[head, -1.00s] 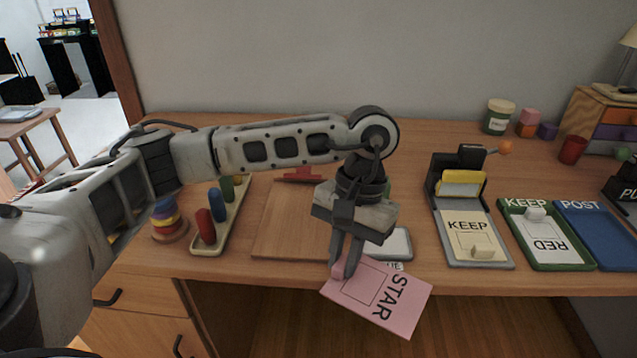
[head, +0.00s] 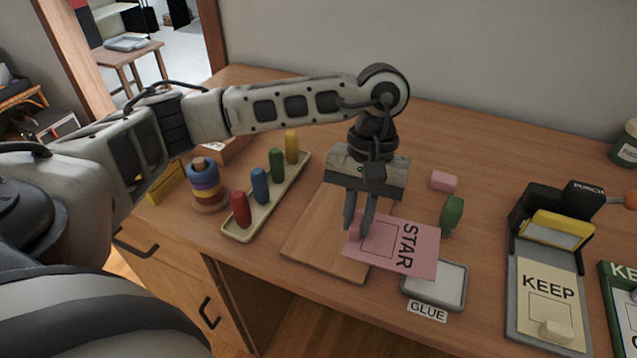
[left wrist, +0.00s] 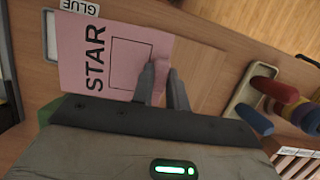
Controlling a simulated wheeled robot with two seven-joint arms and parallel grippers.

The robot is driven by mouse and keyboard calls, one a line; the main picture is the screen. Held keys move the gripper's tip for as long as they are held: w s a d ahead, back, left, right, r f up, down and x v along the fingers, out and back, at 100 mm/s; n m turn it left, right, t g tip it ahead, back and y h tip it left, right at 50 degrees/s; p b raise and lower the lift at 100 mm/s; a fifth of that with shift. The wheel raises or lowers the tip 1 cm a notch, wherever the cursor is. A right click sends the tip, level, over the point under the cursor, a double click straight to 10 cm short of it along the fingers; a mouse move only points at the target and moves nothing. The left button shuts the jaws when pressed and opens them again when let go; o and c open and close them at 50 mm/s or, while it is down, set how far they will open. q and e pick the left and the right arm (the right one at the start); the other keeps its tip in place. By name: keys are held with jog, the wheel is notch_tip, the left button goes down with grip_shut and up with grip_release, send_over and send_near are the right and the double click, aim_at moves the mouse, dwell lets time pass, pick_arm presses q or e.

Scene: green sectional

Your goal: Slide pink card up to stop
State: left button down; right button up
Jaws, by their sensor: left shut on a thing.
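The pink card (head: 398,247), printed STAR with a square outline, spans from the wooden board (head: 308,248) toward the glue pad (head: 452,282). My left gripper (head: 358,228) is shut on the card's small raised pink grip at its left end. In the left wrist view, the card (left wrist: 75,50) extends left from the fingers (left wrist: 160,80), partly covering the glue pad (left wrist: 52,28). Whether the card touches the board or hovers just above it I cannot tell. The gripper and wrist hide the board's far end; no stop shows there.
A peg tray (head: 265,215) and a ring stack (head: 205,185) stand left of the board. A pink block (head: 444,182) and a green object (head: 452,213) lie behind the card. A punch (head: 550,225) with a KEEP card (head: 545,285) stands right. The back middle of the desk is clear.

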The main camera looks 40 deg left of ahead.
aim_at(335, 244)
pick_arm(q)
jog(key=n, duration=0.2)
jog(key=n+p, duration=0.1)
jog(key=shift+s+a+r+h, duration=0.3)
jog(key=shift+h, duration=0.1)
jog(key=n, duration=0.3)
jog(key=shift+s+a+r+t+h+p, duration=0.1)
jog(key=shift+s+a+t+h+p, duration=0.1)
jog(key=shift+a+t+h+p, duration=0.15)
jog(key=shift+s+a+f+n+t+h+p, duration=0.15)
jog(key=shift+a+n+t, duration=0.35)
jog(key=shift+n, duration=1.35)
jog(key=shift+a+f+n+t+p, duration=0.2)
jog(key=shift+a+n+t, duration=0.25)
jog(key=shift+n, duration=1.45)
jog(key=shift+s+a+f+n+t+h+p, duration=0.15)
jog(key=shift+a+n+t, duration=0.35)
jog(key=shift+n, duration=1.35)
notch_tip(335, 244, down, 2)
jog(key=shift+w+b, duration=0.1)
jog(key=shift+b, duration=0.5)
jog(key=shift+f+b, duration=1.15)
jog(key=shift+f, duration=0.15)
pick_arm(e)
jog(key=shift+s+f, duration=0.15)
jog(key=shift+s, duration=0.15)
